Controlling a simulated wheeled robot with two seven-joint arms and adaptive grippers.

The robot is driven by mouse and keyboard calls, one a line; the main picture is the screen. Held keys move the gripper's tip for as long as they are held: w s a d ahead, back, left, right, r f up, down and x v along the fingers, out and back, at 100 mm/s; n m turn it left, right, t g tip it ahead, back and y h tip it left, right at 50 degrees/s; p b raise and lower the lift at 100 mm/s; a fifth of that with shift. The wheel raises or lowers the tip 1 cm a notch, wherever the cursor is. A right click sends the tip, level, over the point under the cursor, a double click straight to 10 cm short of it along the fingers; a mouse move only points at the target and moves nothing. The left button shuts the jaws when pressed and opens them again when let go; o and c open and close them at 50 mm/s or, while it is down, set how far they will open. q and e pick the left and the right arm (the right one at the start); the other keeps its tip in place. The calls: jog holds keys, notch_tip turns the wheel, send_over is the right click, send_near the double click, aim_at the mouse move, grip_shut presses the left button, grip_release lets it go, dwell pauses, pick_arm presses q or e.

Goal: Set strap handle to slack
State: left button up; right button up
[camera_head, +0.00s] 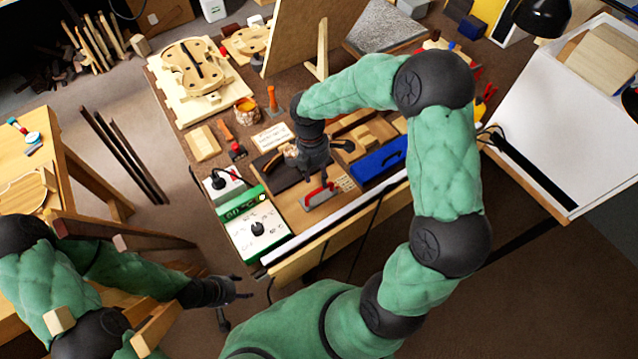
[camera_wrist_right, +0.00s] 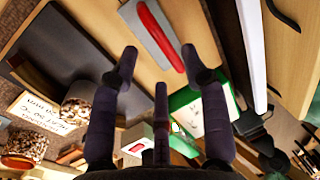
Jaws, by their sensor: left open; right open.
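No part is clearly marked as the strap handle, and I cannot tell a slack setting. A red handle on a grey metal plate (camera_head: 319,195) lies on the bench, just right of and below my right gripper (camera_head: 312,176). In the right wrist view the red handle (camera_wrist_right: 160,36) is beyond the fingertips, apart from them. My right gripper (camera_wrist_right: 160,65) is open with nothing between its fingers. A blue case (camera_head: 380,162) with a dark handle sits to its right. My left gripper (camera_head: 237,294) is open and empty, low on the left, off the bench.
A green and white box (camera_head: 258,228) with a black knob stands at the bench's front left. A dark board (camera_head: 275,175), a jar of pellets (camera_wrist_right: 78,103) and a label card (camera_head: 271,136) lie near my right gripper. Violin parts (camera_head: 195,70) lie behind.

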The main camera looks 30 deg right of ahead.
aim_at(319, 192)
jog(key=shift+s+f+b, duration=0.2)
jog(key=shift+f+b, duration=0.05)
jog(key=shift+f, duration=0.7)
jog(key=shift+s+f+b, duration=0.2)
jog(key=shift+f, duration=0.7)
jog(key=shift+c, duration=0.3)
grip_shut()
